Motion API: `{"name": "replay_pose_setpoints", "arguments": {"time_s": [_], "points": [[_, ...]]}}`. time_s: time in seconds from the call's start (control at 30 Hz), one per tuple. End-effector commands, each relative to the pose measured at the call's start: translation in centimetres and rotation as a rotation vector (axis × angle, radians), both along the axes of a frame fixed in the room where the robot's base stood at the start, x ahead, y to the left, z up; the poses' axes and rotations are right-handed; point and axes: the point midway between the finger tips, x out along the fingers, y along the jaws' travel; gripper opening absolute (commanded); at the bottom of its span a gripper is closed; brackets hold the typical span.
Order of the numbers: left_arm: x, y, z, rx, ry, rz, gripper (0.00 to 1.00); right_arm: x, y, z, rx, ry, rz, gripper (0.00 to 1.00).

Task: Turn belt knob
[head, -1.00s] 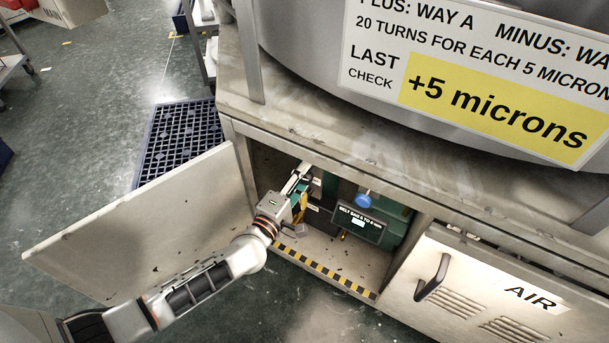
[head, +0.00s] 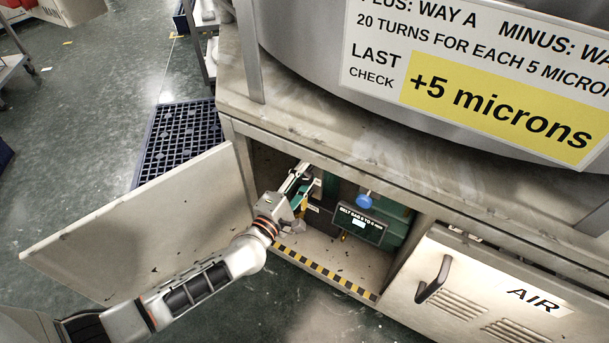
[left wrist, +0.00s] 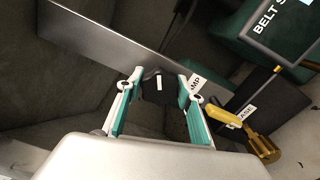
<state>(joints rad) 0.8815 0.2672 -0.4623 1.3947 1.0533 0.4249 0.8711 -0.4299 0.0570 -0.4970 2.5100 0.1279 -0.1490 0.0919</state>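My left gripper (head: 301,178) reaches into the open cabinet bay under the machine table. In the left wrist view its two teal-padded fingers (left wrist: 159,82) stand on either side of a black knob (left wrist: 158,92) with a short white mark. The fingers look closed against the knob's sides. The knob is hidden by the gripper in the head view. A dark green box (head: 359,225) with a belt readout label sits to the right in the bay. My right gripper is not in view.
A metal plate (left wrist: 105,38) runs close beyond the fingers. A yellow-handled brass lever (left wrist: 262,145) is near the right finger. A blue ball (head: 364,201) is above the readout. The opened door (head: 140,225) stands left of my arm; the AIR door (head: 470,300) is right.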

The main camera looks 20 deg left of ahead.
Motion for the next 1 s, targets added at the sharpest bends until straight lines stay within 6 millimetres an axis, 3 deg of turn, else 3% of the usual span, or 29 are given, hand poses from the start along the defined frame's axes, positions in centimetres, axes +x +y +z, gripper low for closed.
{"name": "replay_pose_setpoints", "arguments": {"time_s": [0.07, 0.37, 0.53, 1.0], "points": [[-0.1, -0.1, -0.1, 0.001, 0.002, -0.001, 0.54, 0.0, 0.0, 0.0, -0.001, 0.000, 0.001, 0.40], [0.0, 0.0, 0.0, 0.001, 0.001, 0.000, 0.54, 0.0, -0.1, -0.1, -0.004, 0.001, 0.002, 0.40], [-1.0, 0.1, -0.1, 0.000, 0.002, -0.001, 0.54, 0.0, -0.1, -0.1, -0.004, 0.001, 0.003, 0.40], [-9.6, 1.1, -0.1, 0.001, 0.003, -0.002, 0.54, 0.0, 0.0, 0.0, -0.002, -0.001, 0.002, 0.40]]}}
